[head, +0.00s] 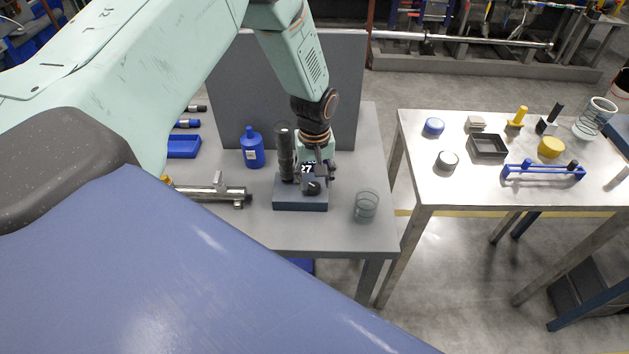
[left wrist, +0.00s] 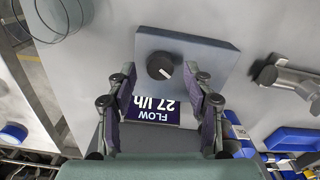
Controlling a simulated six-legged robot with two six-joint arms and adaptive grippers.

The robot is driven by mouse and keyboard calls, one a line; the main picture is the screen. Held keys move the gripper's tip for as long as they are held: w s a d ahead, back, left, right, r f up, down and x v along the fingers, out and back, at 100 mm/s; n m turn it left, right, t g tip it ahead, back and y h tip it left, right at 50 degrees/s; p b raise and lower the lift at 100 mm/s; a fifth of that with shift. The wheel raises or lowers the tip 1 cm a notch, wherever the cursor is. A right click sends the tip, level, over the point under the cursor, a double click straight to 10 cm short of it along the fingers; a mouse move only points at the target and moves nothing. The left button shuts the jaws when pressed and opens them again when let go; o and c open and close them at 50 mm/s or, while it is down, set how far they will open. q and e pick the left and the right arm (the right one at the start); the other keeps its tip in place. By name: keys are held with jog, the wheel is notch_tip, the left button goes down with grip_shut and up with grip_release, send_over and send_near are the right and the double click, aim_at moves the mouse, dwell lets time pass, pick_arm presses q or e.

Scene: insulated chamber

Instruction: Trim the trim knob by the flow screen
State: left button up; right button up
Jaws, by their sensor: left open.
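The trim knob (head: 313,187) is black and round on a blue-grey block (head: 300,206) on the grey table. It also shows in the left wrist view (left wrist: 159,66), with a white pointer line toward the lower right of the picture. The flow screen (left wrist: 155,112) beside it reads "FLOW 27 l/h", upside down there; in the head view the screen (head: 306,169) is partly covered by my gripper. My left gripper (head: 320,174) is open over the block. In the left wrist view its fingertips (left wrist: 164,76) lie on either side of the knob, apart from it. My right gripper is not in view.
A dark cylinder (head: 284,150) stands close left of my gripper. A clear beaker (head: 366,205) is right of the block. A blue bottle (head: 252,147) and metal pipe fitting (head: 215,192) are left. A grey panel stands behind. A second table (head: 470,190) holds several small items.

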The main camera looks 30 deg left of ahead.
aim_at(314, 186)
pick_arm(q)
notch_tip(314, 186, up, 11)
jog(key=shift+f, duration=0.15)
dwell(0.5)
